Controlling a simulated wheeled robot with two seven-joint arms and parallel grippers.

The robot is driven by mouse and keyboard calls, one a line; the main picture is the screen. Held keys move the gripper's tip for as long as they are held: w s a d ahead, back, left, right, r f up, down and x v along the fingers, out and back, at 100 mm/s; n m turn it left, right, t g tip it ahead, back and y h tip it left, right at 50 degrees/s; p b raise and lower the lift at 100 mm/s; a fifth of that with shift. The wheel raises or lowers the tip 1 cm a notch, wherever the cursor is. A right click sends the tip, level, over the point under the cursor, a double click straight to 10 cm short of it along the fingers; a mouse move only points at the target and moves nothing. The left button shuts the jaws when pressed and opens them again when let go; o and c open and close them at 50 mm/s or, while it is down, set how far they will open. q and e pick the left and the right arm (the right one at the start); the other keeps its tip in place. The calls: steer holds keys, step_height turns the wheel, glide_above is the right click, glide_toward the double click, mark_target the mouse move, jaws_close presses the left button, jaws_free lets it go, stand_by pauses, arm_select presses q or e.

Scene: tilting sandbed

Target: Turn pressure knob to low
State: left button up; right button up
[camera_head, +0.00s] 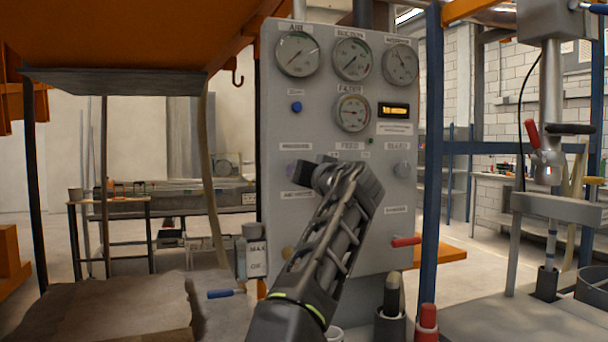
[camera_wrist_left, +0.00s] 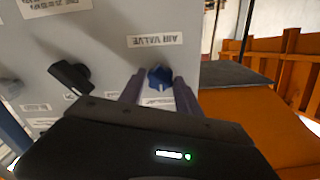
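The grey control panel (camera_head: 270,130) stands upright ahead of me, with gauges and labels. The pressure knob (camera_head: 291,171) is at its left, mostly hidden by my left gripper (camera_head: 306,172). A small gap shows on one side; contact on the other is unclear. The knob's setting is not readable. My right gripper is not in view.
A black knob (camera_wrist_left: 70,76) is beside the gripper in the left wrist view. A grey knob (camera_head: 402,170) and a red handle (camera_head: 406,241) are on the panel's right. A blue post (camera_head: 432,140) stands at the panel's right edge. A blue-handled lever (camera_head: 222,293) is lower left.

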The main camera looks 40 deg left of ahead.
arm_select(q)
steer(key=o, duration=0.4)
steer(key=b+v, duration=0.4)
steer(key=v, duration=0.3)
steer(key=shift+s+d, duration=0.2)
steer(key=shift+d, duration=0.15)
steer(key=shift+r, duration=0.1)
